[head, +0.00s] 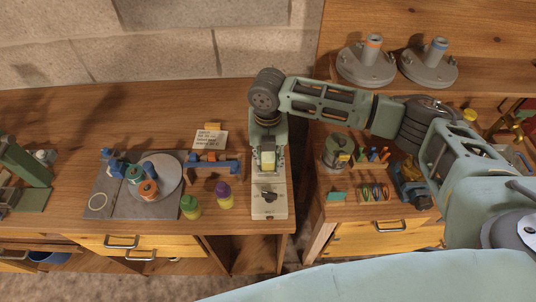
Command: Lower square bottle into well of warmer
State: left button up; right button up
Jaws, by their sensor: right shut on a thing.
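My right gripper (267,157) reaches in from the right and points down over the warmer. It is shut on the square bottle (271,154), a small pale yellow-green shape mostly hidden by the fingers. The warmer (269,208) is a whitish box with a dark dial on its front part, on the table near its right end. The gripper covers the warmer's rear part, so the well is hidden. I cannot tell whether the bottle is above the well or partly in it. My left gripper is out of view.
A note card (210,139) lies behind. A grey board (108,208) carries a round plate (172,178). A gap separates the right bench.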

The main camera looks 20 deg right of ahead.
jog(key=shift+f, duration=0.4)
jog(key=o, duration=1.3)
jog(key=shift+o, duration=0.2)
jog(key=shift+c, duration=0.3)
notch_tip(320, 180, up, 5)
jog(key=p, duration=0.5)
jog(key=shift+r+p, duration=0.55)
jog(key=shift+r, duration=0.5)
